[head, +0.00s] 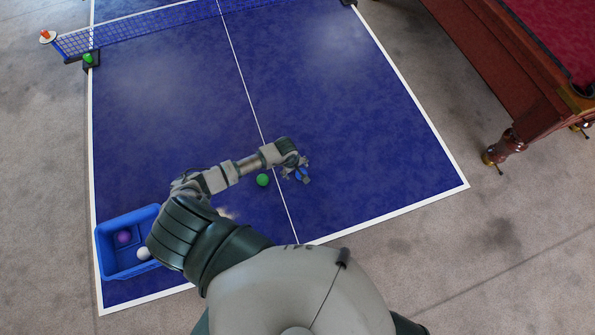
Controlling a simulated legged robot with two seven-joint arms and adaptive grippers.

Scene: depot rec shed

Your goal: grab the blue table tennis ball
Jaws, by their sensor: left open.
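The blue table tennis ball (301,173) is small and hard to see against the blue table top; it appears between the fingers of my left gripper, partly covered by them. My left gripper (298,174) is open over the middle of the near half, right of the white centre line. Its fingers are around or just above the ball; I cannot tell whether they touch it. My right gripper is not in view.
A green ball (263,180) lies on the blue table (370,130), just left of the gripper. A blue basket (104,262) at the near left corner holds a purple ball (124,237) and a white ball (143,253). Another green ball (88,58) is by the net (140,29).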

